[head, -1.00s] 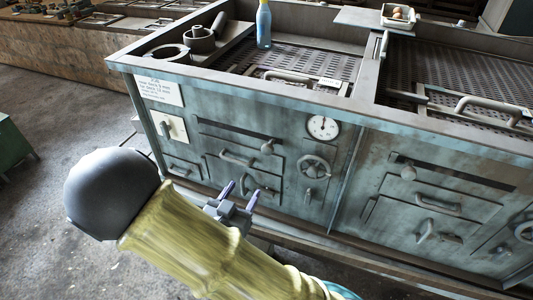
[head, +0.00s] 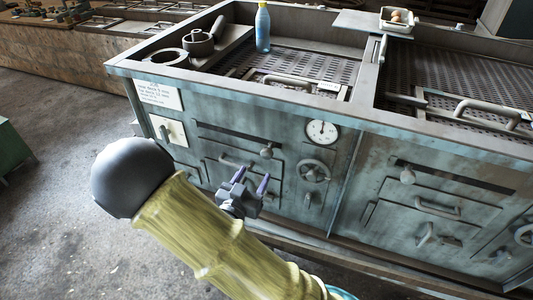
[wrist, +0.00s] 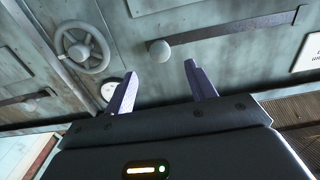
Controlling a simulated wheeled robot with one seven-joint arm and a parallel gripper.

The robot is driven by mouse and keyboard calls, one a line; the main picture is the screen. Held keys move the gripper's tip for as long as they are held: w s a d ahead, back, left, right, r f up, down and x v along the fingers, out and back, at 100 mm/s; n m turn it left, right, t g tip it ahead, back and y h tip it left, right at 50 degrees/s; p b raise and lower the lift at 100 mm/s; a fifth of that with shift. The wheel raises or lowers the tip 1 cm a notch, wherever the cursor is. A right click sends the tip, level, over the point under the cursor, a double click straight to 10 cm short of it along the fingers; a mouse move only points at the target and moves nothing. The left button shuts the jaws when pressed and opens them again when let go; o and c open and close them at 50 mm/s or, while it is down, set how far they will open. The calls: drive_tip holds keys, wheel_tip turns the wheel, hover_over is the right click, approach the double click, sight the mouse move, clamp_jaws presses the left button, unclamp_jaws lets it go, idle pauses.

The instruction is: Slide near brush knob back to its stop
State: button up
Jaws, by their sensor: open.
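A round grey knob (head: 267,152) sits toward the right end of a dark slot (head: 225,131) on the front of the left cabinet unit. In the wrist view the same knob (wrist: 160,50) is at the left end of its slot, just beyond and between my fingertips, not touching them. My gripper (head: 251,180) is open and empty, with purple fingers pointing at the panel, just below the knob in the head view. It also shows in the wrist view (wrist: 160,72). A second, similar knob (head: 407,176) is on the right unit's slot.
A handwheel (head: 314,171) and a dial (head: 322,131) are right of the knob. Drawer handles (head: 235,163) lie below the slot, close to my gripper.

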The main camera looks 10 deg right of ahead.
sight(265, 157)
drive_tip(key=x, duration=1)
drive_tip(key=shift+p, duration=0.4)
clamp_jaws()
